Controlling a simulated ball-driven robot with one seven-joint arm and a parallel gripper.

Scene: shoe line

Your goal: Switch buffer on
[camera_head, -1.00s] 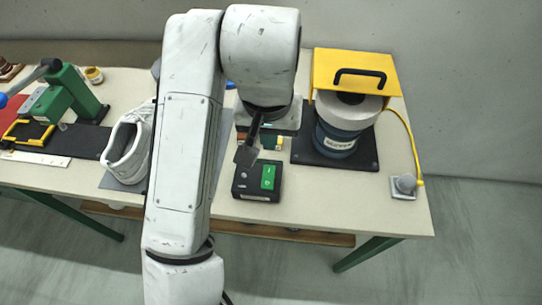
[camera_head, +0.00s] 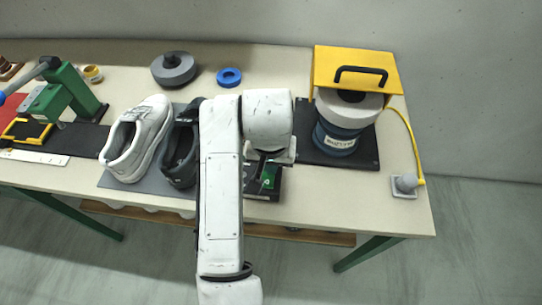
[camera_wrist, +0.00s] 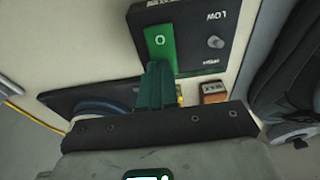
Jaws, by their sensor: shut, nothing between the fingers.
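The buffer (camera_head: 338,142) has a blue body, a pale wheel and a yellow hood (camera_head: 352,66) with a black handle. Its black switch box (camera_head: 274,194) is on the table in front of it, partly hidden by my arm. In the wrist view the box (camera_wrist: 203,22) shows a green rocker (camera_wrist: 160,45) marked O, with LOW beside a small grey knob (camera_wrist: 215,42). My gripper (camera_wrist: 155,70) is shut and empty, its fingertips at the rocker's near end, over or touching it; I cannot tell which. The rocker's I end is hidden behind the fingers.
A white shoe (camera_head: 138,137) and a black shoe (camera_head: 180,150) stand left of my arm. A grey disc (camera_head: 174,70) and a blue ring (camera_head: 229,77) lie behind. A grey knob (camera_head: 405,183) with a yellow cable is at the right edge. A green press (camera_head: 72,92) stands left.

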